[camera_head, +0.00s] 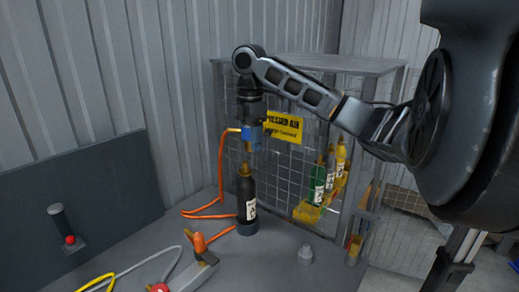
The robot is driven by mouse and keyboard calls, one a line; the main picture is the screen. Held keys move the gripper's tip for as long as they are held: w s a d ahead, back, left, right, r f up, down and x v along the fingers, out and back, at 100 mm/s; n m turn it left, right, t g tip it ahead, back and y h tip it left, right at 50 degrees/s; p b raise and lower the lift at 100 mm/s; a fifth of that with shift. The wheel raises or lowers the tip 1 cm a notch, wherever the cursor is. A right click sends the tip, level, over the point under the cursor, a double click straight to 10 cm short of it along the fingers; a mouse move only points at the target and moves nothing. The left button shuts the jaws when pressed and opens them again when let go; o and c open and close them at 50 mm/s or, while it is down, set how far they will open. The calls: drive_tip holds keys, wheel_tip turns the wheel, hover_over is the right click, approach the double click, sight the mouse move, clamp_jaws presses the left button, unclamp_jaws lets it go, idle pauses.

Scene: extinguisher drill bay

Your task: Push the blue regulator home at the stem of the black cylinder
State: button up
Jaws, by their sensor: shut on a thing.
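The black cylinder (246,200) stands upright in a dark round base, with a white label on its side and a brass-coloured stem (244,168) on top. My gripper (250,124) points straight down above it, shut on the blue regulator (251,140). The regulator is roughly in line over the stem, with a brass fitting on its left side. An orange hose (221,165) runs from that side down to the bench. The regulator's underside is small and dark here, so I cannot tell whether it touches the stem.
A wire-mesh cage (285,165) with a yellow sign (284,126) stands close behind, holding green, grey and yellow cylinders. On the grey bench (240,270) are an orange-handled tool (200,256), a small grey knob-like piece (305,255) and cables. A dark panel (90,200) stands at left.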

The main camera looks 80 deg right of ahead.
sight(245, 162)
drive_tip(key=shift+w+r, duration=0.25)
drive_tip(key=shift+w, duration=0.25)
drive_tip(key=shift+w+r, duration=0.25)
drive_tip(key=shift+w, duration=0.25)
drive_tip(key=shift+f+b, duration=1.9)
drive_tip(key=shift+b, duration=0.05)
drive_tip(key=shift+f+p, duration=0.2)
drive_tip(key=shift+p, duration=0.1)
drive_tip(key=shift+f+b, duration=0.7)
drive_tip(key=shift+f, duration=1.35)
idle(0.9)
drive_tip(key=o, duration=1.2)
drive_tip(key=shift+o, duration=0.2)
wheel_tip(245, 162, up, 8)
drive_tip(key=shift+f, duration=0.1)
